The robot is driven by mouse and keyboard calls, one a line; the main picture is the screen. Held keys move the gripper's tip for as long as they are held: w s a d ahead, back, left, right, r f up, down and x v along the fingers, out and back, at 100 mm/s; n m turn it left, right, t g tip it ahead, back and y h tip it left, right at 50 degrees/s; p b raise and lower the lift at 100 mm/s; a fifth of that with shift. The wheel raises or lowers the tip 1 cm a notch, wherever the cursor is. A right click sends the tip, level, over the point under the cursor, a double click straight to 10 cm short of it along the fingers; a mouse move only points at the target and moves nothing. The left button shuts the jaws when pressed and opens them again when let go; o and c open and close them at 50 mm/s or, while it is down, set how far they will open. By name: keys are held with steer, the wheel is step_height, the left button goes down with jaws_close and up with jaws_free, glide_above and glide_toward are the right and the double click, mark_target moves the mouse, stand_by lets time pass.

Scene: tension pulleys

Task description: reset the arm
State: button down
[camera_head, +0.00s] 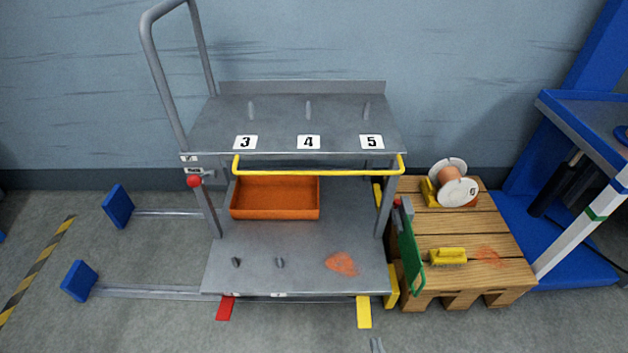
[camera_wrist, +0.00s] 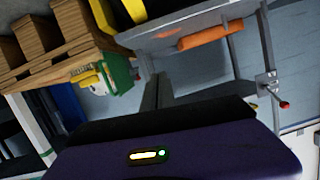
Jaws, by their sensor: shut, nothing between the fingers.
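My gripper shows in the wrist view, with its two grey fingers (camera_wrist: 157,88) together and nothing between them. The dark purple body with a small lit strip at the bottom of that view is mine. In the head view only a small grey tip (camera_head: 376,345) shows at the bottom edge, probably my gripper; the rest of the arm is out of frame. The grey cart (camera_head: 295,262) stands ahead of it, apart from the tip. Its top shelf (camera_head: 280,133) has three upright pegs above labels 3, 4 and 5, and no pulleys on them.
An orange tray (camera_head: 275,213) sits on the cart's lower shelf, below a yellow bar (camera_head: 318,172).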

steer(key=s+d+r, duration=0.2)
steer(key=s+r, duration=1)
steer(key=r, duration=0.3)
steer(key=s+d+r, duration=0.3)
steer(key=s+r, duration=0.8)
steer(key=r, duration=0.3)
step_height(320, 180, up, 29)
steer(key=p, duration=2.9)
steer(key=shift+s+n+h, duration=0.15)
steer(key=shift+n+h, duration=0.15)
steer(key=shift+h, duration=0.1)
